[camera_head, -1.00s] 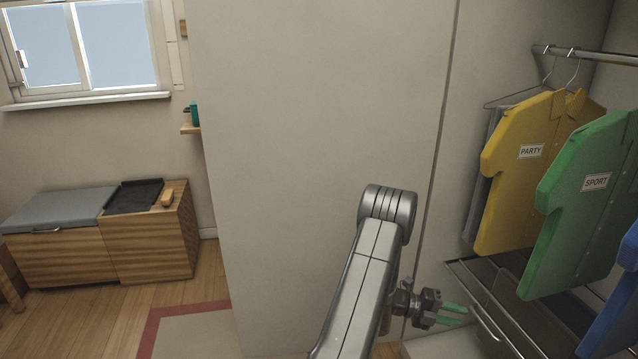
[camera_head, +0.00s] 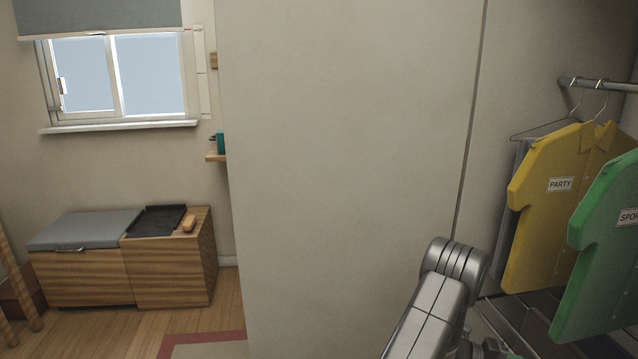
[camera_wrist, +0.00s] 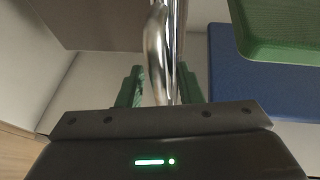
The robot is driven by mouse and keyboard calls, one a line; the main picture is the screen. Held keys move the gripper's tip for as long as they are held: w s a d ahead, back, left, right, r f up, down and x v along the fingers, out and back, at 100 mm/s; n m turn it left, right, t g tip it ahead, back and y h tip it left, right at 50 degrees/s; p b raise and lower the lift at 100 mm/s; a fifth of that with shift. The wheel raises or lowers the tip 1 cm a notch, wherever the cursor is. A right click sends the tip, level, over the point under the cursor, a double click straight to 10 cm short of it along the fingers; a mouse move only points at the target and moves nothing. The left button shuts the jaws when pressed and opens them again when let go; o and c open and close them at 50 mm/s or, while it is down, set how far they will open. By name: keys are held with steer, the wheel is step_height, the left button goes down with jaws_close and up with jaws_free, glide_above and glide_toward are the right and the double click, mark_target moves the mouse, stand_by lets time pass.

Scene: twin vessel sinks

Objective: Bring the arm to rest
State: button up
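My gripper (camera_wrist: 160,72) shows in the wrist view with its two green fingers apart. A shiny metal bar (camera_wrist: 162,50) runs up the picture in line with the gap between them. I cannot tell whether the bar touches either finger. Nothing appears to be clamped. In the head view my arm reaches up from the bottom edge, right of centre. The gripper end there is mostly cut off by the bottom edge.
A yellow shirt marked PARTY (camera_head: 545,215) and a green shirt marked SPORT (camera_head: 605,255) hang from a rail (camera_head: 605,85) at right. A plain wall panel (camera_head: 340,150) stands left of my arm. A wooden bench (camera_head: 80,275) is at far left, with open floor before it.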

steer(key=p+v, duration=0.2)
steer(key=v, duration=1.1)
steer(key=b+x, duration=0.2)
steer(key=x, duration=1.2)
steer(key=w+a+r, duration=0.1)
steer(key=a+r, duration=0.1)
steer(key=a, duration=3.9)
steer(key=shift+w+a, duration=0.25)
steer(key=shift+r, duration=0.1)
